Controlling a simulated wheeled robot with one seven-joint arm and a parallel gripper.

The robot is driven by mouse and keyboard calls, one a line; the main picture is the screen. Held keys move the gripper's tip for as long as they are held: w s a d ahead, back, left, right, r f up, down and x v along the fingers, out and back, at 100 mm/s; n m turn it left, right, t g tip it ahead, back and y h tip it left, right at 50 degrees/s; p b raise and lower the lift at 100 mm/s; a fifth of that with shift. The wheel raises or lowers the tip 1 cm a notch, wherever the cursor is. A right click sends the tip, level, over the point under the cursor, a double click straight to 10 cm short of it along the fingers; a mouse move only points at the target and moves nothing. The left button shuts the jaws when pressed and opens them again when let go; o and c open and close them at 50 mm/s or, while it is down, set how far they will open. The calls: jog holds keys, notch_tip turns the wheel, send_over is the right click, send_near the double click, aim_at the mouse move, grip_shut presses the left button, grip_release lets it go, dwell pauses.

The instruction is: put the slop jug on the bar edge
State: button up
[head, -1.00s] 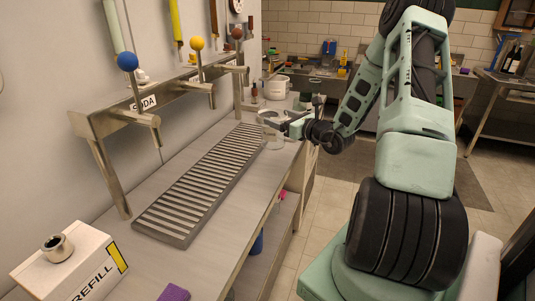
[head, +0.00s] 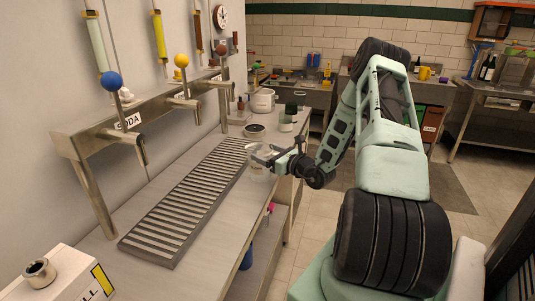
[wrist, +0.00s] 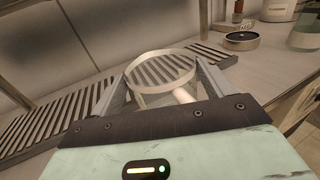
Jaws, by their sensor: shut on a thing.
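The slop jug looks like a clear, round-rimmed vessel (head: 259,170). My gripper (head: 265,157) is shut on it, beside the far right part of the drip grille and close to the bar's right edge (head: 262,207). In the wrist view the jug's pale rim (wrist: 163,52) sits between my two fingers (wrist: 165,85), and the grille slats show through it. The jug looks upright. Its base is unclear, so I cannot tell whether it touches the counter.
The slatted drip grille (head: 190,200) runs along the counter under the tap rail (head: 125,118). A dark round dish (head: 255,130), a green-tinted cup (head: 286,123) and a white pot (head: 263,100) stand beyond the jug. A white refill box (head: 60,280) is at the near left.

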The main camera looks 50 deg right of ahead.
jog(key=o, duration=1.3)
jog(key=shift+c, duration=0.2)
